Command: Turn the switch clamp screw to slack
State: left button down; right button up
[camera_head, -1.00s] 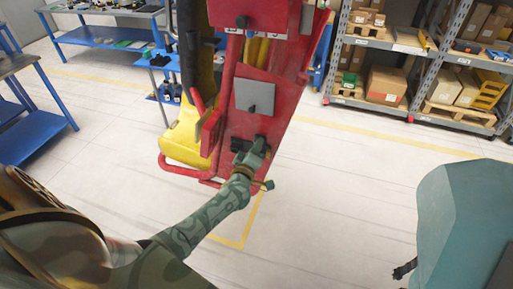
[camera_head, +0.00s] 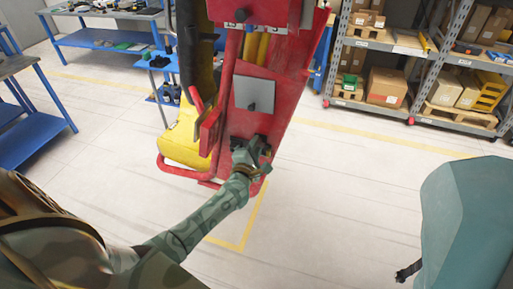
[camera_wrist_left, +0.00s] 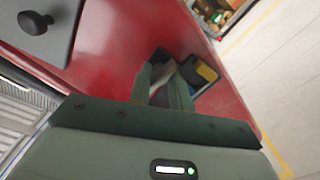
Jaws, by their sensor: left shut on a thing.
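The red train panel (camera_head: 238,120) stands in front of me in the head view. My left gripper (camera_head: 250,150) reaches a dark fitting (camera_head: 237,142) low on this panel. In the left wrist view, the left gripper (camera_wrist_left: 166,80) is shut on a small part in a dark recess (camera_wrist_left: 203,72). That part, taken to be the switch clamp screw, is mostly hidden between the fingers. My right gripper does not show clearly; a small dark piece (camera_head: 408,272) at the lower right may belong to it.
A grey plate (camera_head: 254,95) with a dark knob sits above the fitting; the knob (camera_wrist_left: 35,22) also shows in the left wrist view. Yellow seat parts (camera_head: 182,140) and a red tube rail (camera_head: 180,172) lie left. Shelves (camera_head: 385,45) stand behind right. The floor at right is clear.

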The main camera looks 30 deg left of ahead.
pick_arm(q)
jog(key=shift+n, duration=0.7)
jog(key=shift+a, duration=0.1)
jog(key=c, duration=1.2)
grip_release()
jog(key=shift+o, duration=0.2)
jog(key=v, duration=1.6)
jog(key=shift+s+b, duration=0.2)
jog(key=shift+b, duration=0.1)
